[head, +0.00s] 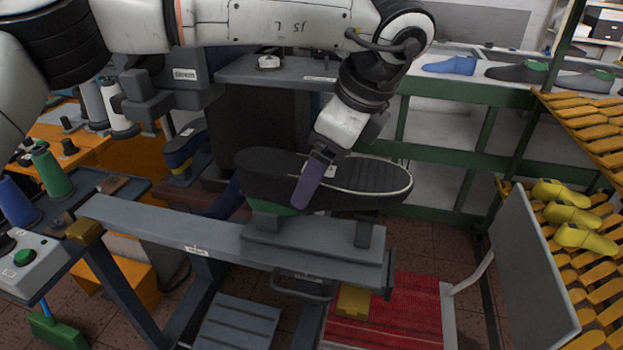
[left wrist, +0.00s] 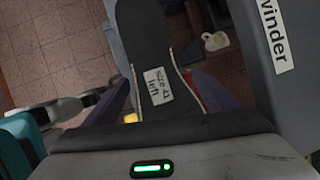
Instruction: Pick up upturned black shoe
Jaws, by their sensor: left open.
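The upturned black shoe (head: 375,180) rests sole up on a grey stand with a green support (head: 270,222) under its left part. My left gripper (head: 318,182) reaches down over the middle of the shoe. One purple finger shows in front of the shoe's near side; the other is hidden in the head view. In the left wrist view the shoe's black sole (left wrist: 143,30), with a white "Size 41 left" label (left wrist: 154,86), lies between the two spread fingers (left wrist: 160,97). The gripper is open, and I cannot tell whether either finger touches the shoe. My right gripper is not in view.
A grey beam (head: 180,230) carries the stand. Thread spools (head: 52,172) and a control box (head: 25,262) stand at left. Blue and dark shoes (head: 450,65) lie on the back shelf. Yellow lasts (head: 570,215) sit on the right rack beside a grey panel (head: 525,270).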

